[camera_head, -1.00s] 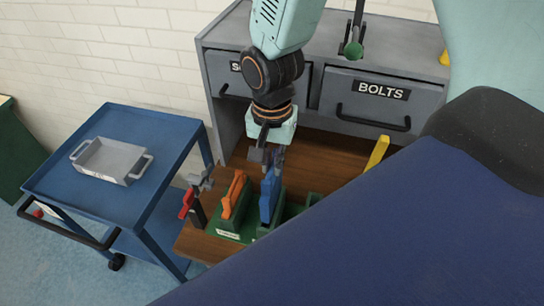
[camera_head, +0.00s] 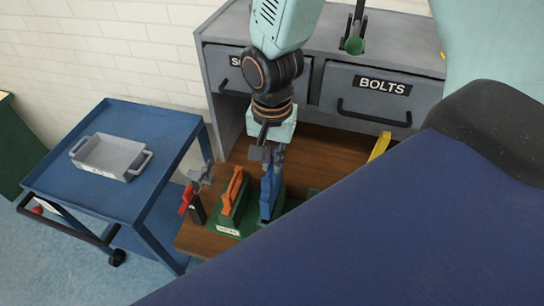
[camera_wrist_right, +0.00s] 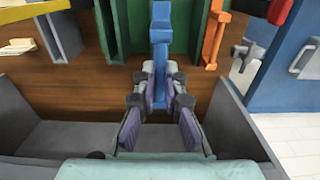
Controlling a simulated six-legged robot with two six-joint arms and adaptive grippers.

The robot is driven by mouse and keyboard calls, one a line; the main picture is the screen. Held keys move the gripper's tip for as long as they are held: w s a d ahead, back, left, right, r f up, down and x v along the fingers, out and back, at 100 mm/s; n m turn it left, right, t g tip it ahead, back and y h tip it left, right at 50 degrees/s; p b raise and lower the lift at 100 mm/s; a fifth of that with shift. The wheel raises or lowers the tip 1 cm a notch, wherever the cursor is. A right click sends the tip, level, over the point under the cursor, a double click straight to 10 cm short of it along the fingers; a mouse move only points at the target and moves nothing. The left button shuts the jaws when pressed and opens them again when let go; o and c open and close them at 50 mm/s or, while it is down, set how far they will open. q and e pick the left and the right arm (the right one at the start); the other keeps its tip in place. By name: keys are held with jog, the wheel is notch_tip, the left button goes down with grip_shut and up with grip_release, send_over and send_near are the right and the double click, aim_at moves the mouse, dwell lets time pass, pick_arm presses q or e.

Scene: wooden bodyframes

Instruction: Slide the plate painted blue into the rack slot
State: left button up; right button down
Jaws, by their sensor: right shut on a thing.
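The blue plate (camera_head: 268,197) stands upright at the green rack (camera_head: 248,221), to the right of an orange plate (camera_head: 233,192). My right gripper (camera_head: 270,156) comes down from above and is shut on the top of the blue plate. In the right wrist view, the fingers (camera_wrist_right: 161,92) close on both sides of the blue plate's narrow stem (camera_wrist_right: 160,50), beside green rack walls (camera_wrist_right: 183,35). The plate's lower edge is partly hidden, so I cannot tell how deep it sits. My left gripper is not in view.
A red-and-black clamp (camera_head: 193,203) stands left of the rack on the wooden bench (camera_head: 320,158). Grey drawers (camera_head: 365,97) rise behind it. A yellow piece (camera_head: 379,146) lies to the right. A blue cart (camera_head: 150,120) with a grey tray (camera_head: 107,156) stands at left.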

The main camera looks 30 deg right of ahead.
aim_at(272, 188)
jog(key=shift+s+a+r, duration=0.1)
jog(key=shift+s, duration=0.05)
dwell(0.4)
dwell(0.4)
jog(key=shift+p, duration=0.55)
jog(key=shift+f, duration=0.3)
jog(key=shift+f+b, duration=3.5)
jog(key=shift+f, duration=1.35)
jog(key=c, duration=1.4)
grip_release()
jog(key=shift+o, duration=0.2)
